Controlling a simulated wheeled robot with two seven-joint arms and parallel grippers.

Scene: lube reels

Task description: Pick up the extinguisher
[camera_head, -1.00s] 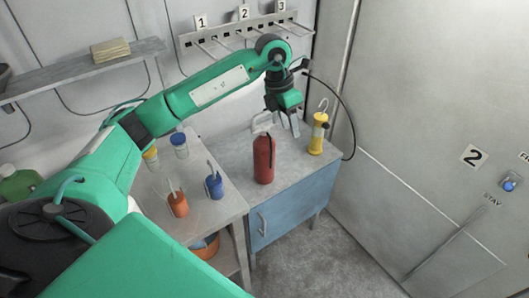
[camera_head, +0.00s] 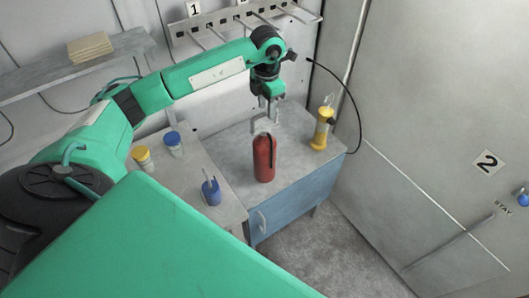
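The extinguisher (camera_head: 264,160) is a red cylinder with a black strip down its side. It stands upright on the grey top of the blue cabinet. My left gripper (camera_head: 267,112) points down just above the extinguisher's top, with its fingers apart. The extinguisher's pale handle overlaps the fingers in this view, so I cannot tell whether they touch it. My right gripper is not in view.
A yellow lantern-like object (camera_head: 322,130) stands right of the extinguisher on the cabinet (camera_head: 296,207). On the bench to the left are a blue cup (camera_head: 211,193), a blue-lidded jar (camera_head: 174,144) and a yellow-lidded jar (camera_head: 143,158). A hook rack (camera_head: 225,28) hangs behind.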

